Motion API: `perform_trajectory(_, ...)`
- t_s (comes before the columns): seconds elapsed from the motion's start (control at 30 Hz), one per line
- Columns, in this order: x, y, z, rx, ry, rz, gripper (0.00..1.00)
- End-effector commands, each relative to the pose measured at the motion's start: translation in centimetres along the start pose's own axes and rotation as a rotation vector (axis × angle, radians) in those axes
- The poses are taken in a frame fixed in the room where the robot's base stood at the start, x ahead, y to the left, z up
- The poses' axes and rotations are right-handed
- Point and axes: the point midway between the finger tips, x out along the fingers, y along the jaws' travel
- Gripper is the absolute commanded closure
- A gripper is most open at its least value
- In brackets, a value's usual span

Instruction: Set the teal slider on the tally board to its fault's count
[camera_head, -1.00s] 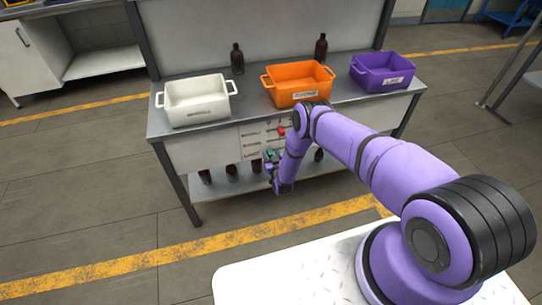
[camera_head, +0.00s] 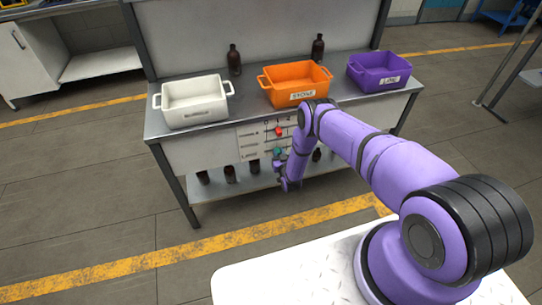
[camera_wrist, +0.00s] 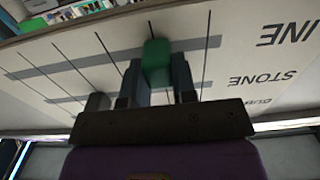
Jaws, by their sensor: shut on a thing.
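The tally board (camera_head: 252,142) is a pale panel on the bench front, with scored lines and label text. The teal slider (camera_head: 277,151) sits on it, below a red slider (camera_head: 279,131). My gripper (camera_head: 280,168) is at the teal slider. In the wrist view the teal slider (camera_wrist: 157,60) stands between the two dark fingers of my gripper (camera_wrist: 157,88), which are shut on it. The line nearest the slider is partly hidden.
A white bin (camera_head: 195,102), an orange bin (camera_head: 296,84) and a purple bin (camera_head: 379,72) stand on the bench top (camera_head: 246,102). Two dark bottles (camera_head: 234,61) (camera_head: 318,49) stand behind them. Several bottles stand on the lower shelf (camera_head: 213,190).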

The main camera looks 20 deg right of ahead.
Motion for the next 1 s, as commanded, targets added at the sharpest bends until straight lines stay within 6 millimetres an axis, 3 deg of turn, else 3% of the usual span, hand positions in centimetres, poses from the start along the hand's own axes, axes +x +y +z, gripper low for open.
perform_trajectory(0.27, 0.0, 0.2, -0.1, 0.001, 0.001, -0.001, 1.0)
perform_trajectory(0.3, 0.0, 0.2, -0.1, 0.001, 0.001, -0.001, 0.68)
perform_trajectory(0.4, 0.0, 0.2, -0.1, 0.0, 0.0, -0.001, 0.49)
perform_trajectory(0.77, -0.5, 0.2, 0.0, 0.0, -0.001, -0.001, 0.49)
perform_trajectory(1.0, -4.2, 0.2, 0.1, 0.0, -0.004, -0.001, 0.49)
